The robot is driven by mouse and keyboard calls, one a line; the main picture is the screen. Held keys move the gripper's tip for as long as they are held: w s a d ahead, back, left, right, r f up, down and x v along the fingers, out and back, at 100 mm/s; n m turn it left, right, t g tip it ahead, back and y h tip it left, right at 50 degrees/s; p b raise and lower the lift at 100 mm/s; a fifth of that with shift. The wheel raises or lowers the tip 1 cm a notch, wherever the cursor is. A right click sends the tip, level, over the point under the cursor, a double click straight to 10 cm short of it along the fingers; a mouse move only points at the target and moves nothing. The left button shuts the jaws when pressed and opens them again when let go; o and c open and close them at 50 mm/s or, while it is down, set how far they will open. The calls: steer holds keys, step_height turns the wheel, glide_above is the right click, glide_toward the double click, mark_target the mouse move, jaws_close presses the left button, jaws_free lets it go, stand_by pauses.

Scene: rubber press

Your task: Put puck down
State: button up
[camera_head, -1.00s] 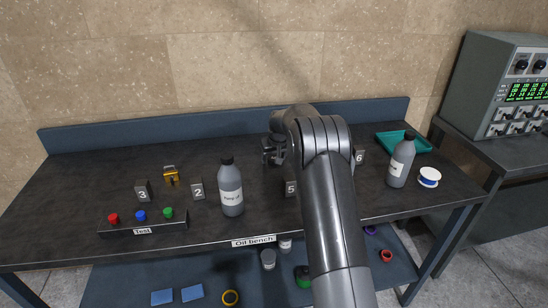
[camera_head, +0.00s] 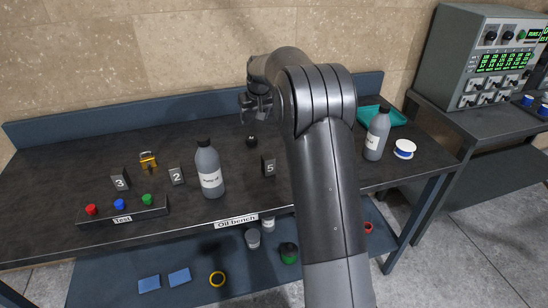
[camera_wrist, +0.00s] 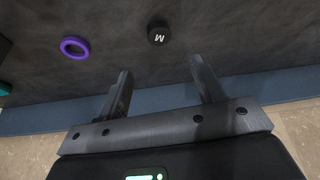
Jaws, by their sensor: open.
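The puck, a short black cylinder with a white letter on top, stands on the bench. It shows in the wrist view (camera_wrist: 158,33) and in the head view (camera_head: 252,141), left of the number 5 marker. My gripper (camera_wrist: 160,68) has its two fingers spread with nothing between them. The puck lies beyond the fingertips, apart from them. In the head view my gripper (camera_head: 257,108) hangs above and behind the puck, and my arm hides part of the bench.
A grey bottle (camera_head: 210,173) stands left of the puck; another bottle (camera_head: 377,135) stands at the right by a teal tray (camera_head: 397,117). Number markers and a button box (camera_head: 123,211) are at the left. A purple ring (camera_wrist: 75,47) lies near the puck.

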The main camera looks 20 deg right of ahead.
steer(key=s+a+r, duration=0.1)
steer(key=s+r, duration=0.6)
steer(key=s, duration=0.5)
steer(key=s+a+r, duration=0.1)
steer(key=s+r, duration=0.5)
steer(key=s, duration=0.6)
steer(key=s+f, duration=0.2)
steer(key=s, duration=1)
steer(key=s+f+m+t, duration=0.1)
steer(key=s+f, duration=0.2)
steer(key=s, duration=0.9)
steer(key=shift+s+a+h, duration=0.25)
steer(key=shift+s+h, duration=0.05)
steer(key=shift+s, duration=0.1)
